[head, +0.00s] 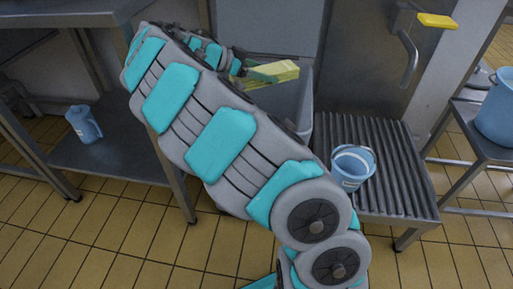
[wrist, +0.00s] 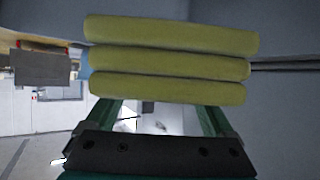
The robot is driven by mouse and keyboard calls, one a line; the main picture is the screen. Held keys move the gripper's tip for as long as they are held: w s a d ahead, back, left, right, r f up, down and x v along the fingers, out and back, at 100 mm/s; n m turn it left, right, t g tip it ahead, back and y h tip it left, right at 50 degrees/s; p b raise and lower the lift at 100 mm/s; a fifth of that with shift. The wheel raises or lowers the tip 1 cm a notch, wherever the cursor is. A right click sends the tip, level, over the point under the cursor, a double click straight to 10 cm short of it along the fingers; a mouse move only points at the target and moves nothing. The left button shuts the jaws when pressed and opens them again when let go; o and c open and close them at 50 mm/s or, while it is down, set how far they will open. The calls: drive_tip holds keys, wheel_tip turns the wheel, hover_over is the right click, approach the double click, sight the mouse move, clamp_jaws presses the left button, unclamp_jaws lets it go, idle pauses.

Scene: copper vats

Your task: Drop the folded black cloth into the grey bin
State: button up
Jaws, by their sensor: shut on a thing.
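My gripper (head: 262,75) is shut on a folded yellow cloth (head: 276,72). The cloth in my gripper is yellow, and I see no black cloth in either view. In the wrist view, the yellow cloth (wrist: 170,62) shows as three stacked layers across the ends of my gripper's fingers (wrist: 160,108). The grey bin (head: 304,112) stands behind my arm in the head view, with its raised lid (head: 270,25) at the back. The cloth appears over the bin's opening. My arm hides much of the bin, and I cannot tell the height of the cloth above it.
A blue bucket (head: 352,167) stands on a ribbed grey bench (head: 385,190) right of the bin. A blue jug (head: 84,124) is on the steel table's lower shelf (head: 110,150) at left. A larger blue container (head: 496,108) stands at far right. The tiled floor in front is clear.

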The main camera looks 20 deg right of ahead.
drive_tip(key=shift+f+p, duration=0.35)
drive_tip(key=shift+f, duration=1.55)
drive_tip(key=o, duration=1.3)
drive_tip(key=shift+r, duration=1.45)
drive_tip(key=shift+s+r, duration=0.15)
drive_tip(key=shift+r, duration=0.2)
drive_tip(key=s+a, duration=0.1)
drive_tip(key=s, duration=0.4)
drive_tip(key=s+a+r+b, duration=0.1)
drive_tip(key=s+a, duration=0.1)
drive_tip(key=s, duration=0.3)
drive_tip(key=s+a, duration=0.1)
drive_tip(key=s, duration=0.4)
drive_tip(key=shift+a+r+b, duration=0.15)
drive_tip(key=shift+a+b, duration=0.05)
drive_tip(key=shift+b, duration=0.1)
drive_tip(key=shift+s, duration=0.1)
